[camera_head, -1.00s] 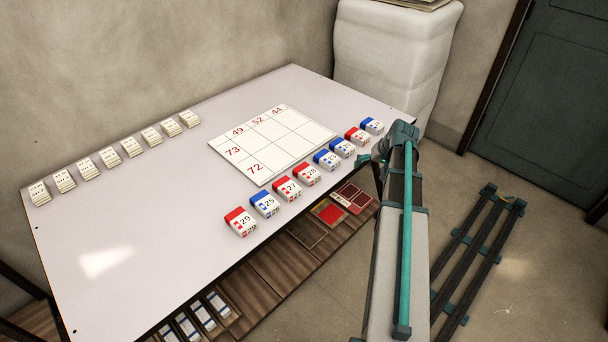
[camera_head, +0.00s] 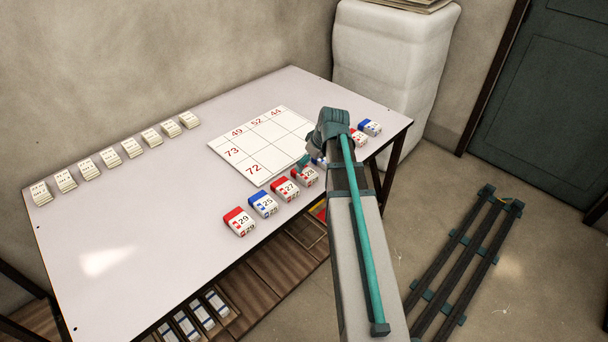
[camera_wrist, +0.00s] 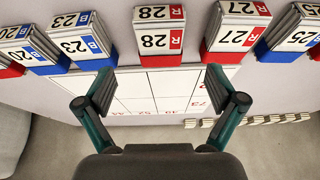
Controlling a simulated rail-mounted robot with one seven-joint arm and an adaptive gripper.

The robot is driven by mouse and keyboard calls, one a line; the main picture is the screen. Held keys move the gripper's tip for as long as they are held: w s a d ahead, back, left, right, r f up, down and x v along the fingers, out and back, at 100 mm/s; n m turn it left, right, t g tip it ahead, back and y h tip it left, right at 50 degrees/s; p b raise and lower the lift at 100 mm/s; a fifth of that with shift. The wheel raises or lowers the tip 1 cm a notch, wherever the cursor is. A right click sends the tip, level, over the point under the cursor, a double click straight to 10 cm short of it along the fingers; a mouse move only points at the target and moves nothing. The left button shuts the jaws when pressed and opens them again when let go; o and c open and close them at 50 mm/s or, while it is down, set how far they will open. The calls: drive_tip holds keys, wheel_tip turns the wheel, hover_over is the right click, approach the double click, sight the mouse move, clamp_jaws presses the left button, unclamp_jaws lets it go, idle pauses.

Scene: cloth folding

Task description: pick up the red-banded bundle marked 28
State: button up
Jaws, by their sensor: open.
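The red-banded bundle marked 28 (camera_head: 309,178) lies in the front row on the table, next to the red-banded 27. In the head view a teal fingertip of my gripper (camera_head: 303,161) shows just beyond the 28 bundle; the rest is hidden by my arm.
Red 27 (camera_wrist: 236,30) and blue 23 (camera_wrist: 80,42) flank the 28 bundle with narrow gaps. A numbered grid board (camera_head: 240,152) lies behind the row. Several pale bundles (camera_head: 110,157) line the table's far-left side. The left of the tabletop (camera_head: 150,220) is clear.

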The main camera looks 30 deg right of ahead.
sight(305, 172)
drive_tip(key=shift+p+x, duration=0.4)
drive_tip(key=shift+x, duration=2.45)
drive_tip(key=shift+f, duration=0.3)
drive_tip(key=c, duration=1.2)
